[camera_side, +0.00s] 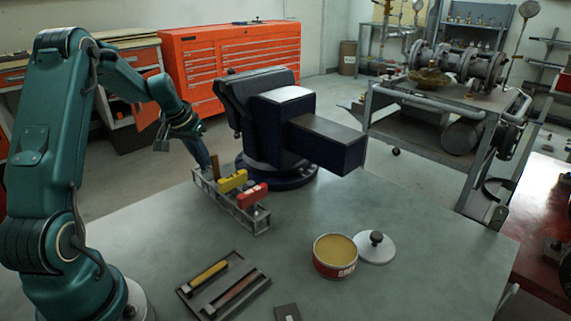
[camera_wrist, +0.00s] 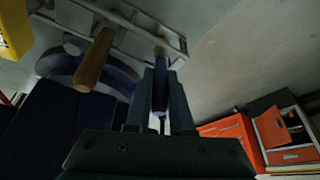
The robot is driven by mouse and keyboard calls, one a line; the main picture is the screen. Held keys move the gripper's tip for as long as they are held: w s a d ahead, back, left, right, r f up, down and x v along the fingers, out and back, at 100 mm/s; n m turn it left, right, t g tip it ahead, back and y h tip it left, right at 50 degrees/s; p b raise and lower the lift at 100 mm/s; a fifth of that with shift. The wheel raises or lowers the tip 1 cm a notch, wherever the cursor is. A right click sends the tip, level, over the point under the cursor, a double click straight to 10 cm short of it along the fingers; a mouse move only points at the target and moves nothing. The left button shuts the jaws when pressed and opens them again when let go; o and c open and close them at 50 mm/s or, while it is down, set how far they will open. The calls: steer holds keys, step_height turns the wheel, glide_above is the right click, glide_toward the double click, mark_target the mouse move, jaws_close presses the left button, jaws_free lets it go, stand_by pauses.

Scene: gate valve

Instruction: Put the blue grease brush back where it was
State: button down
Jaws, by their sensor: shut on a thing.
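My gripper (camera_wrist: 161,98) is shut on the blue grease brush (camera_wrist: 160,80), whose dark blue handle shows between the two fingers in the wrist view. In the side view the brush (camera_side: 201,156) hangs below my gripper (camera_side: 188,132), slightly tilted, with its lower end at the left end of the grey metal rack (camera_side: 250,222). The rack also shows at the top of the wrist view (camera_wrist: 120,17). The brush's lower end appears at or in the rack's end slot; I cannot tell how deep it sits.
A wooden handle (camera_wrist: 96,60), a yellow-handled tool (camera_side: 233,181) and a red-handled tool (camera_side: 252,195) stand in the rack. A large dark blue vise (camera_side: 270,120) stands close behind. An open grease tin (camera_side: 335,256), its lid (camera_side: 374,248) and a tray (camera_side: 183,290) lie in front.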

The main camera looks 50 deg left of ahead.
steer(key=shift+f, duration=0.15)
steer(key=c, duration=0.8)
jaws_free()
steer(key=v, duration=1.2)
steer(key=s+d+r+m, duration=0.1)
steer(key=d, duration=0.7)
steer(key=s+d+r+m, duration=0.2)
steer(key=d, duration=0.7)
steer(key=s+d+f+m+t+h, duration=0.1)
steer(key=s+d+f+m+h, duration=0.1)
steer(key=s+d, duration=0.7)
steer(key=shift+d+f+t, duration=0.3)
steer(key=shift+f, duration=0.6)
